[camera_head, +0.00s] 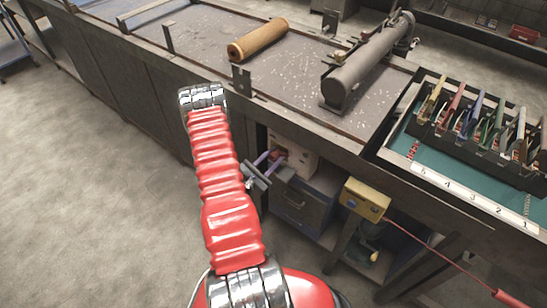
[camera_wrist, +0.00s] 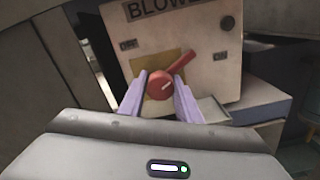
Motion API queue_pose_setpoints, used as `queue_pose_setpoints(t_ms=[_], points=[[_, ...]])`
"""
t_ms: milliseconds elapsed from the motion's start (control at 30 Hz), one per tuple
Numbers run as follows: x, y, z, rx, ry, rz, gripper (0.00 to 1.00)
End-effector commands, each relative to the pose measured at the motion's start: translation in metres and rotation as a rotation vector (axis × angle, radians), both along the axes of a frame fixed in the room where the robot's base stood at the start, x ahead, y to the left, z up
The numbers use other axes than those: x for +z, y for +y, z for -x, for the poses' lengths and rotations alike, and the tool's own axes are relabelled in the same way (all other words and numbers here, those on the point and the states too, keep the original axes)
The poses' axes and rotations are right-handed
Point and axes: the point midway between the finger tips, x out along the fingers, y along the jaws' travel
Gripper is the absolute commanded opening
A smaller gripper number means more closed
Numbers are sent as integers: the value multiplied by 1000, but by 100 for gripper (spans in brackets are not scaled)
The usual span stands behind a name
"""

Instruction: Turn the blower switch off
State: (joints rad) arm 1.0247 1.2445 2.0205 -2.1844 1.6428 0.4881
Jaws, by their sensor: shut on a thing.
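The blower panel (camera_wrist: 203,75) is a pale box face with "BLOWE" readable at its top. Its red rotary switch (camera_wrist: 160,84) has a round hub and a lever slanting up to the right.
The bench (camera_head: 215,45) above carries a tan roll (camera_head: 258,39) and a grey cylinder (camera_head: 365,65). A rack of coloured-handled tools (camera_head: 480,120) stands at the right. A yellow control box (camera_head: 365,199) with a red cable hangs at the bench front. The floor (camera_head: 90,190) at left is clear.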

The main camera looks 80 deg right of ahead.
Motion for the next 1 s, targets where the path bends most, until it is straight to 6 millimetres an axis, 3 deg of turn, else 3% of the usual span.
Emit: queue_pose_setpoints(t_ms=[1000], points=[[-2, 0, 0, 1, 850, -372, 8]])
